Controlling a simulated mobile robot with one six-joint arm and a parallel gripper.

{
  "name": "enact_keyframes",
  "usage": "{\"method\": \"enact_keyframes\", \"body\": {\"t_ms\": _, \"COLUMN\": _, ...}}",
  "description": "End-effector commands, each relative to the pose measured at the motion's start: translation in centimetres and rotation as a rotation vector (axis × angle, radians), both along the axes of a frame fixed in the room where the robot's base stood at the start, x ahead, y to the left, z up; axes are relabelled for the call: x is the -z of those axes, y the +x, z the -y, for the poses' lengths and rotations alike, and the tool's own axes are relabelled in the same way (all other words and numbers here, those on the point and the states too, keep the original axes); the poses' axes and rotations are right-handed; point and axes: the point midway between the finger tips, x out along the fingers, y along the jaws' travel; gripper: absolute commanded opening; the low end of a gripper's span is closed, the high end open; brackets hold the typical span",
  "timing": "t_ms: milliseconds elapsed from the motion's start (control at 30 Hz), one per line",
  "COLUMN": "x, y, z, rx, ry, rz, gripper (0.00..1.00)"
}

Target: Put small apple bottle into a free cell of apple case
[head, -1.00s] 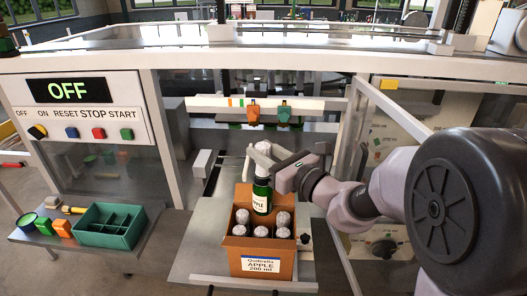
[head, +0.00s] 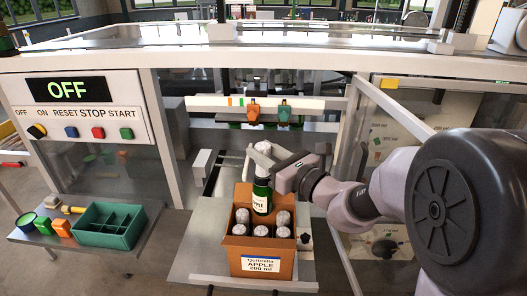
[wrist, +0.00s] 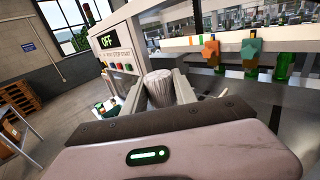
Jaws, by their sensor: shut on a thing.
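The apple case (head: 260,255) is an orange-brown carton labelled "APPLE 200 ml" on a metal shelf in the head view. Several silver-capped bottles (head: 283,218) stand in its cells. My gripper (head: 264,157) is above the case, shut on the small apple bottle (head: 262,197), which is green with a white label and upright. Its lower end is at the level of the case opening, above the middle of the cells. In the wrist view its silver foil top (wrist: 159,88) shows between the fingers. The cell under the bottle is partly hidden.
An OFF display and button panel (head: 80,112) is at left. A green divided tray (head: 108,226) and small coloured blocks lie on the left side shelf. Orange and teal clamps (head: 268,112) hang on a rail behind the case. A frame post stands at right.

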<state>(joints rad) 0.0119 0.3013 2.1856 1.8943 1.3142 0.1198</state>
Motion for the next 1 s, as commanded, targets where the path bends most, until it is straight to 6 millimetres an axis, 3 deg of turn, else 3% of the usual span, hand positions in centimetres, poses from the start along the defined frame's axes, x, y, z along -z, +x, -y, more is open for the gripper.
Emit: {"method": "enact_keyframes", "body": {"t_ms": 1000, "x": 2.5, "y": 0.0, "z": 0.0, "rx": 0.0, "ry": 0.001, "rz": 0.001, "gripper": 0.0}}
